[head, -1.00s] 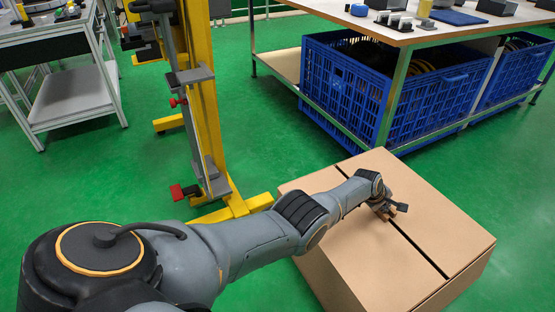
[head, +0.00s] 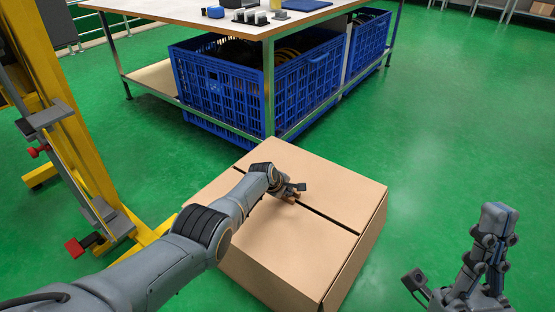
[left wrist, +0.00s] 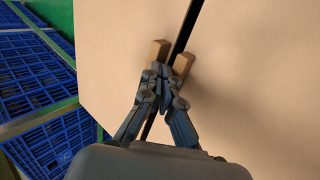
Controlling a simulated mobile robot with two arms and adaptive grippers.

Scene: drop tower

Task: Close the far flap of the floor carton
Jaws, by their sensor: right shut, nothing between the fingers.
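The cardboard floor carton (head: 275,255) stands on the green floor in the middle of the head view. Both top flaps look flat, with a narrow dark slit between them. The far flap (head: 335,185) lies beyond the slit.
A workbench (head: 160,23) with blue crates (head: 225,85) below stands behind the carton. A yellow lift frame (head: 95,150) with a red-knobbed rail stands at the left. The green floor right of the carton is clear.

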